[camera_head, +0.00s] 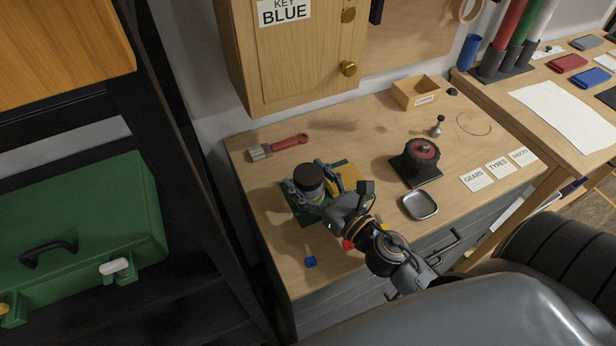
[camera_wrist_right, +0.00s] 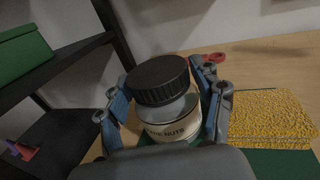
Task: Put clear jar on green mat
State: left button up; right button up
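The clear jar (camera_head: 309,184) has a black lid and a pale label ending in "NUTS"; it also shows in the right wrist view (camera_wrist_right: 168,105). It looks upright over the green mat (camera_head: 304,217), whose edges show around it. In the right wrist view the fingers (camera_wrist_right: 165,95) flank the lid and body. My left gripper is not in view.
A yellow sponge (camera_wrist_right: 270,118) lies on the mat just right of the jar. A red-handled brush (camera_head: 280,146), a blue-headed key-like item (camera_head: 311,262), a dark red-topped device (camera_head: 420,157) and a metal dish (camera_head: 419,204) stand around. The bench's back middle is mostly clear.

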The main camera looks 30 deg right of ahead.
jog(key=shift+o, duration=0.3)
jog(key=shift+r, duration=0.25)
jog(key=b+v, duration=0.2)
jog(key=v, duration=0.1)
jog(key=b+v, duration=0.2)
jog(key=v, duration=0.2)
jog(key=b+v, duration=0.2)
jog(key=v, duration=0.2)
jog(key=shift+f, duration=0.25)
jog(key=shift+s+r, duration=0.2)
jog(key=shift+s, duration=0.3)
jog(key=shift+d, duration=0.1)
